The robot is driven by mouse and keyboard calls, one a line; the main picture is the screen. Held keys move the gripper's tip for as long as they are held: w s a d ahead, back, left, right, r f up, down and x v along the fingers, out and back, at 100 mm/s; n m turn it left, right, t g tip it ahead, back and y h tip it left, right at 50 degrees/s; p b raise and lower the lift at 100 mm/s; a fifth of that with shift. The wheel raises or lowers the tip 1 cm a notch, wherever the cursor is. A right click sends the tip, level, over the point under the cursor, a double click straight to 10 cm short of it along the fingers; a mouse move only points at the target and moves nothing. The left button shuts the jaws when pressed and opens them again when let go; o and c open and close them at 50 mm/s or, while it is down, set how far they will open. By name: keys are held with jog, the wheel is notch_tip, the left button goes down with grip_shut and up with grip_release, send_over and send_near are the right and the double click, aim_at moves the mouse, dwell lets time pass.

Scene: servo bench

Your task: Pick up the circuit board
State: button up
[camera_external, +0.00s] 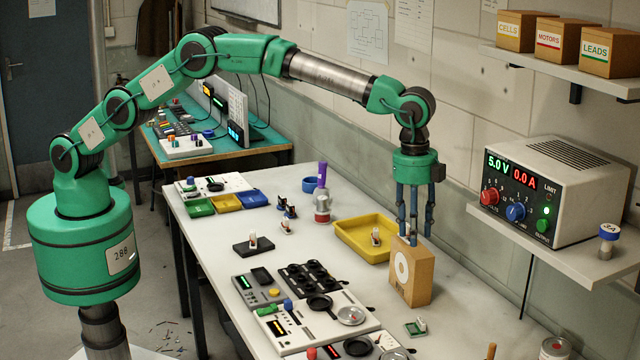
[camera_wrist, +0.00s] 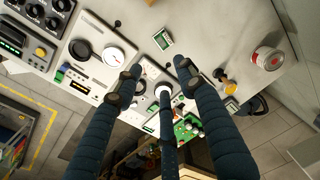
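A small green board (camera_wrist: 162,39) shows beyond my fingertips in the wrist view. A second, larger green board (camera_wrist: 187,127) shows there behind and between my fingers; I cannot tell which is the task's. My gripper (camera_external: 414,238) points down by the box, above and behind the small board. In the wrist view my three dark fingers (camera_wrist: 160,82) are spread, with nothing seen held. The box partly hides the fingertips outside.
The cardboard box (camera_external: 411,275) stands upright close under my fingers. A yellow tray (camera_external: 350,238) lies behind it. Panels with dials (camera_external: 315,325) fill the bench to the left. A power supply (camera_external: 555,190) stands on a right shelf. Bare bench lies right of the small board.

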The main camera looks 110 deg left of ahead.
jog(key=m, duration=0.1)
send_over(419, 320)
notch_tip(419, 320, down, 10)
jog(key=shift+w+g, duration=0.15)
jog(key=shift+g, duration=0.15)
jog(key=shift+f, duration=4.35)
jog(key=shift+f, duration=2.6)
jog(key=shift+c, duration=0.5)
grip_shut()
